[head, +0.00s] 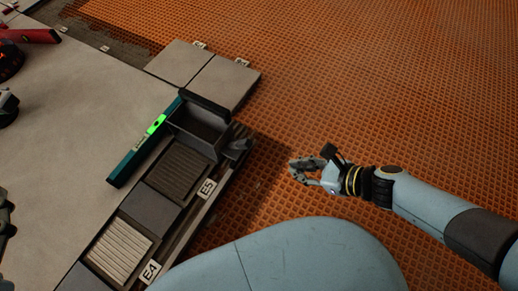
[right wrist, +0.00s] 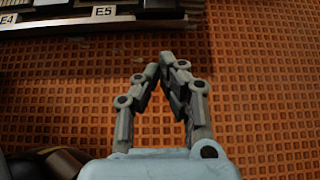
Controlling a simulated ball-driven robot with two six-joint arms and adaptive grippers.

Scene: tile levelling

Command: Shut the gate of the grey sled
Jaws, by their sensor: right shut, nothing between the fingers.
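A grey, open-topped box (head: 203,128) with a dark raised bar (head: 207,103) at its far side sits at the far end of a long dark rack (head: 192,222). It looks like the grey sled. A small grey angled piece (head: 237,148) stands at its right; I cannot tell whether that is the gate or how far it is open. My right gripper (head: 295,169) is shut and empty over the orange mat, to the right of the rack and apart from it. Its fingertips (right wrist: 165,62) meet in the right wrist view. I cannot make out my left gripper.
A green-lit level (head: 147,149) lies along the rack's left side. Labels E5 (head: 207,188) and E4 (head: 150,271) mark the rack. Pale tiles (head: 222,82) lie beyond. The orange mat (head: 400,80) is clear. Cut-off dark shapes at the left edge are unclear.

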